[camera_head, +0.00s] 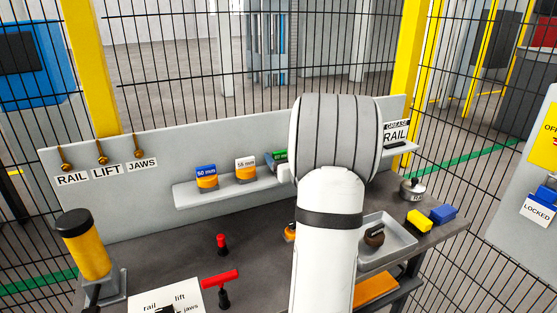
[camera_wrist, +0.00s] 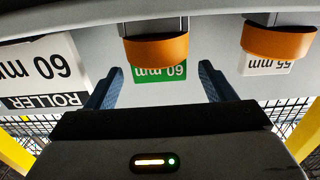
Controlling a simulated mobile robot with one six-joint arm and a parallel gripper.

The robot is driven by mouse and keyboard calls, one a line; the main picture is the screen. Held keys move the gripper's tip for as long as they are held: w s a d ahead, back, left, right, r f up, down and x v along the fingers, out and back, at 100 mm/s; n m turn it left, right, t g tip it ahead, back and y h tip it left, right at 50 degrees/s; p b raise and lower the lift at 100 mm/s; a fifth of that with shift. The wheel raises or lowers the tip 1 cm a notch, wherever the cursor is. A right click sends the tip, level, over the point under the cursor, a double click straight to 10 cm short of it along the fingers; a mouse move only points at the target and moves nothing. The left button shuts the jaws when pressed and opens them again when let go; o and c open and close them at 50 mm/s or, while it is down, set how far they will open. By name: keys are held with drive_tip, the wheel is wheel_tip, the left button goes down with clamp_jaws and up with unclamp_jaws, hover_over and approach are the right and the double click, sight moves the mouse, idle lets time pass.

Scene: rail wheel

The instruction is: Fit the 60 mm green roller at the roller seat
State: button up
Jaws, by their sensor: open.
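The green-labelled 60 mm roller (camera_wrist: 160,50) has an orange wheel and stands on the back shelf; the wrist view shows it upside down. In the head view only its green label (camera_head: 280,155) shows beside my arm. My gripper (camera_wrist: 160,72) is open, with one blue finger on each side of the green label. I see no clear contact. A white-labelled 55 mm roller (camera_wrist: 278,42) stands beside it, and also shows in the head view (camera_head: 245,172). I cannot make out the roller seat.
A blue-labelled roller (camera_head: 206,178) stands further left on the shelf (camera_head: 190,195). A "60 mm ROLLER" sign (camera_wrist: 45,75) is near my gripper. Red handles (camera_head: 221,279), a yellow cylinder (camera_head: 86,248), a grey tray (camera_head: 405,238) and yellow and blue blocks (camera_head: 432,217) occupy the bench.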

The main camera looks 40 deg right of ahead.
drive_tip(key=shift+x, duration=1.2)
drive_tip(key=c, duration=1.2)
